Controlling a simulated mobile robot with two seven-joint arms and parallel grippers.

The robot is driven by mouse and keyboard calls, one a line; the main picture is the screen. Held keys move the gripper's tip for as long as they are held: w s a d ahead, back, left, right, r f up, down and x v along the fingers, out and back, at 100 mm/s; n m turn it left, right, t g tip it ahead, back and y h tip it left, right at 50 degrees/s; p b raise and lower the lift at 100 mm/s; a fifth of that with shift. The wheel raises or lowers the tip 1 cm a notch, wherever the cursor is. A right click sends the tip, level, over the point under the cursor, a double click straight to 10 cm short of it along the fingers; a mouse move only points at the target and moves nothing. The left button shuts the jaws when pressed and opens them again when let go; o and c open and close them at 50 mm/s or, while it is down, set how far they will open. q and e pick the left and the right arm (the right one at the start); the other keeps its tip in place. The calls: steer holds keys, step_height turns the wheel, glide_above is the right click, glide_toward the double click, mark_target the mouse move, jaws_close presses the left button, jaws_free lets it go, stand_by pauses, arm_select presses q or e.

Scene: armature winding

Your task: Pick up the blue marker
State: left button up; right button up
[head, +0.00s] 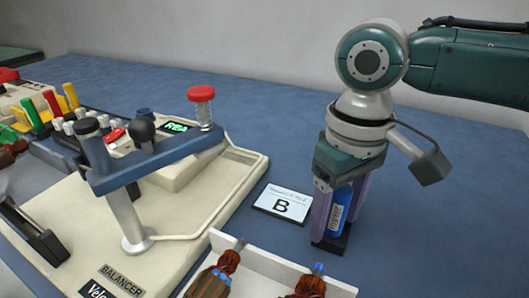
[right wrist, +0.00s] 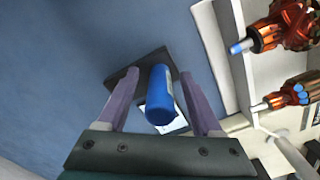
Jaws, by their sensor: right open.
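The blue marker (head: 337,213) stands upright, with a pale barcode label on its side, on a small black base (head: 331,244). My right gripper (head: 334,222) points down over it, with one purple finger on each side. In the right wrist view the blue marker (right wrist: 160,96) lies between the two open fingers (right wrist: 157,82), with gaps visible beside it. The black base (right wrist: 122,88) shows below it there. My left gripper is not in view.
A card marked B (head: 283,205) lies left of the marker. A white tray (head: 262,258) with copper-wound armatures (head: 311,287) is close in front. The cream balancer (head: 175,215) with a blue bar and red knob fills the left. Blue table behind is clear.

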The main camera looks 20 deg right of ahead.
steer(key=shift+f, duration=0.1)
steer(key=shift+c, duration=0.2)
jaws_close()
stand_by(0.4)
